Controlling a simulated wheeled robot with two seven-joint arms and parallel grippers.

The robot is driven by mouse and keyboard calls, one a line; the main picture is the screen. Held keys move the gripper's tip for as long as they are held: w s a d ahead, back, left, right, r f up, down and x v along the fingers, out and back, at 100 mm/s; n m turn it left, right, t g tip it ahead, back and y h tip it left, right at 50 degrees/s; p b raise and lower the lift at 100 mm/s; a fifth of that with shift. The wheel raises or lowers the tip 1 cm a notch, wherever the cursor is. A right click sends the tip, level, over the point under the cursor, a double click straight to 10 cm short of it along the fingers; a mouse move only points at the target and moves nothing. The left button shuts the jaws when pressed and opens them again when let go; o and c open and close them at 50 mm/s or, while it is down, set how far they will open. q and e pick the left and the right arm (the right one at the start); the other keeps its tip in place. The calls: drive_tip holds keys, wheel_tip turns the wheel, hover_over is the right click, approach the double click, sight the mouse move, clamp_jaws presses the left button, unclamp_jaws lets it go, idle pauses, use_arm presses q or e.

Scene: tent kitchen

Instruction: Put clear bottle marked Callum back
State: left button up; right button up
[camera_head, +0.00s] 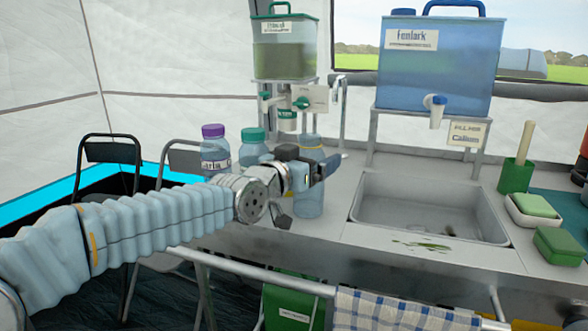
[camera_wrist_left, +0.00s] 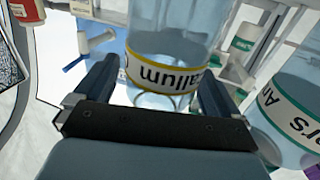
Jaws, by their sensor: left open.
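The clear bottle marked Callum (camera_wrist_left: 172,35) shows in the left wrist view, its yellow-edged label upside down there. It lies between the two spread fingers of my left gripper (camera_wrist_left: 155,88), with room on both sides. In the head view the clear bottle (camera_head: 309,200) stands upright on the counter by the sink's left side, partly hidden by my left gripper (camera_head: 318,172). The gripper is open, and I cannot tell whether a finger touches the bottle. My right gripper is not in view.
A purple-lidded bottle (camera_head: 214,150) and a teal-lidded bottle (camera_head: 254,152) stand close to the left. A green-lidded dispenser (camera_head: 284,60) is behind. A blue tank (camera_head: 437,75) stands over a card reading Callum (camera_head: 467,134). The sink (camera_head: 430,208) is empty.

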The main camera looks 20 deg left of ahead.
use_arm(q)
drive_tip(key=v, duration=1)
drive_tip(key=shift+s+b, duration=0.3)
drive_tip(key=shift+b, duration=0.05)
